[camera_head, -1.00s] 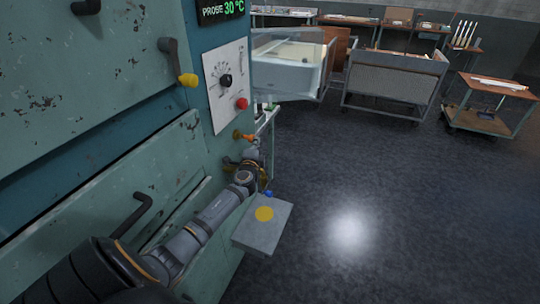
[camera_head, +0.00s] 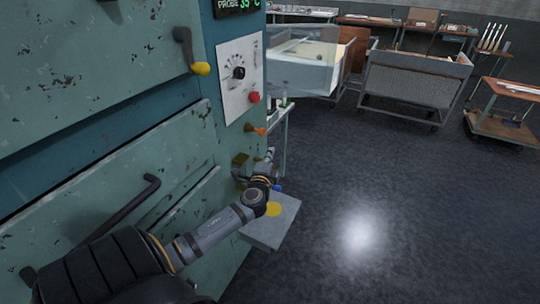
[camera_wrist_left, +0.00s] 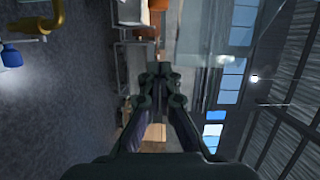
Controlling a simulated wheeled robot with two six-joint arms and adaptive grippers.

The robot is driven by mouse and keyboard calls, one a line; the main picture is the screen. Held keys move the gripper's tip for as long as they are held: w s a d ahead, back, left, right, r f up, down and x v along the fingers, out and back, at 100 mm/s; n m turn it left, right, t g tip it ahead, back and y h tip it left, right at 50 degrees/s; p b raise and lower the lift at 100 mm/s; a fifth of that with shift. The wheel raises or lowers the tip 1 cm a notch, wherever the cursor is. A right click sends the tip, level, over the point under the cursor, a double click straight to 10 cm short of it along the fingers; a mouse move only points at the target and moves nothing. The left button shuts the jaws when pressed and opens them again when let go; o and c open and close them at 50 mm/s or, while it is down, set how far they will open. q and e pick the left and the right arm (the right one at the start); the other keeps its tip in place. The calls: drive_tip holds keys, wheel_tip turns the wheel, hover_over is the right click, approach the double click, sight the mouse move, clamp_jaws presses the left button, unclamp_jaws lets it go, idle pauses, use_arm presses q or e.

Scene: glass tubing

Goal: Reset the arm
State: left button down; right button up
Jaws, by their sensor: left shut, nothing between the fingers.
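My left arm comes in from the lower left in the head view and reaches along the front of the green furnace cabinet (camera_head: 110,155). My left gripper (camera_head: 270,157) is at its far end, beside the cabinet's right edge, small and partly hidden by the wrist. In the left wrist view the gripper (camera_wrist_left: 158,72) has its fingers together with nothing seen between them. My right gripper is in neither view.
A grey shelf (camera_head: 284,222) with a yellow disc lies beside my forearm. Cabinet handles (camera_head: 125,212) and a yellow-tipped lever (camera_head: 200,68) stick out. A glass-sided tank (camera_head: 300,72) and carts (camera_head: 415,85) stand behind. The dark floor (camera_head: 420,200) is open at right.

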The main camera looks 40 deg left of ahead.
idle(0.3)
use_arm(q)
drive_tip(key=s+f+n+g+h, duration=0.1)
drive_tip(key=s+f+n+g, duration=0.3)
drive_tip(key=f, duration=0.8)
drive_tip(key=s+d+f+m+g+h, duration=0.1)
drive_tip(key=s+f, duration=0.5)
drive_tip(key=f, duration=0.6)
drive_tip(key=s+f+n+g+h, duration=0.25)
drive_tip(key=s+f, duration=0.25)
drive_tip(key=f, duration=0.7)
drive_tip(key=s+d+f+n+g+h, duration=0.1)
drive_tip(key=s+d+f, duration=0.4)
drive_tip(key=s, duration=0.5)
drive_tip(key=s+d+f+n+g+h, duration=0.1)
drive_tip(key=s+d+f+n+g, duration=0.2)
drive_tip(key=s+d+f, duration=0.2)
drive_tip(key=s+d+f+n+g+h, duration=0.1)
drive_tip(key=s+d+f+n+g, duration=0.1)
drive_tip(key=s+d+f, duration=0.4)
drive_tip(key=s+f+g, duration=0.1)
drive_tip(key=s+f, duration=0.3)
drive_tip(key=s, duration=0.6)
